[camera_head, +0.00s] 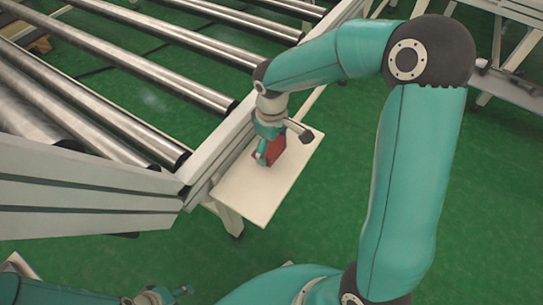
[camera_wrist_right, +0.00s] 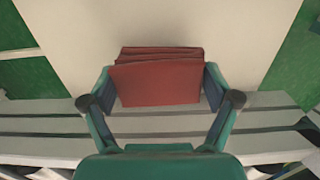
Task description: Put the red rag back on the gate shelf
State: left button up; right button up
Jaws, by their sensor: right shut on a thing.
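The red rag (camera_head: 277,147) is a folded, flat-sided bundle. It is at the gate shelf (camera_head: 255,198), a pale board fixed along the outside of the roller frame. My right gripper (camera_head: 267,155) is shut on the rag over the shelf. In the right wrist view the rag (camera_wrist_right: 157,82) sits between the two fingers, with the pale shelf (camera_wrist_right: 235,30) behind it. I cannot tell whether the rag touches the board. My left gripper (camera_head: 172,295) shows only partly at the bottom edge in the head view, away from the shelf; its opening is unclear.
A conveyor with metal rollers (camera_head: 110,52) fills the upper left, edged by a grey rail (camera_head: 85,205). Green floor (camera_head: 320,215) is clear to the right of the shelf. Another grey frame (camera_head: 512,88) stands at the upper right.

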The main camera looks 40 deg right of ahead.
aim_at(272, 156)
jog(key=shift+f+b, duration=0.35)
jog(key=shift+f, duration=1.8)
jog(key=o, duration=1.2)
jog(key=shift+f, duration=0.1)
notch_tip(272, 156, up, 12)
jog(key=shift+r+p, duration=0.15)
jog(key=shift+p, duration=0.85)
